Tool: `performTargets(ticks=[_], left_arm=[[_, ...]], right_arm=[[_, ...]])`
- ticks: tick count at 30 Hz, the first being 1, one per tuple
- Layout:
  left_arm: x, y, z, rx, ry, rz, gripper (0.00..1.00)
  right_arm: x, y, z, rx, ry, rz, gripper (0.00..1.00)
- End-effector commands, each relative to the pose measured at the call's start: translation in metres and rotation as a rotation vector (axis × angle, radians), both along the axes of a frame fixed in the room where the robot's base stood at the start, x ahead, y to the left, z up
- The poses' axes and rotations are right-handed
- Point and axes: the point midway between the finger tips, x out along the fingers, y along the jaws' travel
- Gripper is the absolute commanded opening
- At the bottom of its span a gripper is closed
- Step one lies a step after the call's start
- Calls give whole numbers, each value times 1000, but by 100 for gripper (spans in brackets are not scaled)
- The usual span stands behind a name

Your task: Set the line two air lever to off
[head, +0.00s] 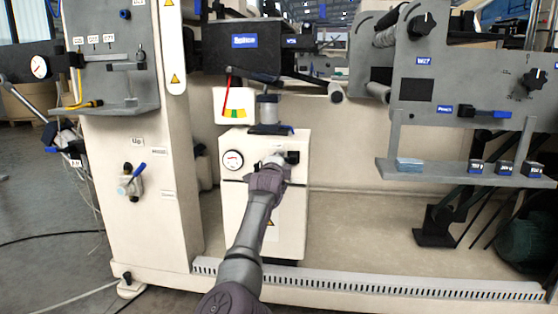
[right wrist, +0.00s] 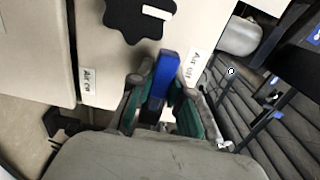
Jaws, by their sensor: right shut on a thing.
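My right gripper (head: 272,168) reaches the front of the cream cabinet (head: 287,220) in the head view and covers what it holds there. In the right wrist view my right gripper (right wrist: 160,105) is shut on a blue lever (right wrist: 164,75). The lever's blue end sticks out between the fingers. An "Air off" label (right wrist: 191,68) sits close by it on the right, and an "Air on" label (right wrist: 88,86) lies farther to the left. I cannot read a line number. My left gripper is not in view.
A black star knob (right wrist: 140,18) is close to the fingers. A round gauge (head: 233,160) sits left of my right gripper. Another blue-handled valve (head: 133,178) is on the left column. A grey shelf (head: 465,176) juts out at the right.

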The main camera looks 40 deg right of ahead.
Motion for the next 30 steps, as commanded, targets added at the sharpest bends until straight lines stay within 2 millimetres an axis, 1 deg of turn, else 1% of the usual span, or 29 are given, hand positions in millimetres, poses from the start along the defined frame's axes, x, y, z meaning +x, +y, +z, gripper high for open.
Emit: performTargets(ticks=[4,5,6,9,17,20,23,30], left_arm=[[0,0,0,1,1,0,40],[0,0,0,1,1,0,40],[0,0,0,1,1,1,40],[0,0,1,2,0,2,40],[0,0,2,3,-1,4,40],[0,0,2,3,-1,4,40],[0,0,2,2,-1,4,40],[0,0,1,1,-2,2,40]], right_arm=[[0,-1,1,4,-7,-1,0],[0,-1,1,4,-7,-1,22],[0,-1,1,3,-7,-1,29],[0,-1,1,2,-6,-1,44],[0,0,1,1,-3,0,44],[-3,3,1,1,-2,0,44],[-10,12,0,1,-2,0,44],[-35,42,0,2,-4,0,44]])
